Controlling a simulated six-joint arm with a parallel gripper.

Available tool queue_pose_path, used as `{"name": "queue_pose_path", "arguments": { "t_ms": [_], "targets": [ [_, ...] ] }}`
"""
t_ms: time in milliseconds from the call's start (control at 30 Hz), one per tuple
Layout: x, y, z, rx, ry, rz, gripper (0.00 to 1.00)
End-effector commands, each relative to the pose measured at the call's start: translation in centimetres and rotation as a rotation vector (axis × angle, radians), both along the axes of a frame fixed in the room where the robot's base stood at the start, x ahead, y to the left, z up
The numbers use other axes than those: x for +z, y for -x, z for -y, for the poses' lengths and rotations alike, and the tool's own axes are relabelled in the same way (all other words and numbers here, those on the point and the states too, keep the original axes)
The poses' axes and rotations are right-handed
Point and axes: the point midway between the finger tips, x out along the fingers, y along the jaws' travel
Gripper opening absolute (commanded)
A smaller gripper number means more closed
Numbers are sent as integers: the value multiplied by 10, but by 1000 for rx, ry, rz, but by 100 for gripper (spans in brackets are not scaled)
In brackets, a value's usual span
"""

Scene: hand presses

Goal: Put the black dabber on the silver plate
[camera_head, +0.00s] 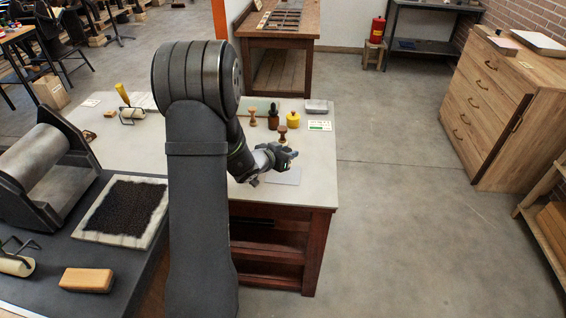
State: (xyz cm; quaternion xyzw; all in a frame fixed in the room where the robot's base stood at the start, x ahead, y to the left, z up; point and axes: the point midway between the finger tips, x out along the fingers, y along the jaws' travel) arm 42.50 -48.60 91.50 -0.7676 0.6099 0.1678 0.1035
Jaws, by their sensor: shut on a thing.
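My gripper (289,156) is over the right part of the light worktable, just above and behind the silver plate (284,177). It is shut on a dabber, which I take to be the black dabber (283,134). The dabber's brown turned wooden handle rises upright above the fingers. Its lower end is hidden by the gripper, so I cannot see the pad's colour or any contact below. The silver plate is a thin, flat, pale sheet on the table, partly covered by the gripper, and its visible part is bare.
Behind the gripper stand another wooden-handled dabber (252,117), a dark bottle (273,117) and a yellow tin (293,118). A small green-and-white card (320,126) and a grey block (316,106) lie to the right. The black ink slab (124,210) is at left.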

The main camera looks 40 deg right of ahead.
Motion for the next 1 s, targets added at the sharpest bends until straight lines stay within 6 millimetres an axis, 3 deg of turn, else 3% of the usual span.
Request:
{"name": "queue_pose_path", "arguments": {
  "t_ms": [167,533,933,967,1000],
  "targets": [
    [-10,-17,-3,0,1,1,4],
    [-48,-17,-3,-1,-1,-1,4],
    [-54,-17,-3,0,0,1,4],
    [-54,-17,-3,0,0,1,32],
    [-53,-17,-3,0,1,1,40]
  ]
}}
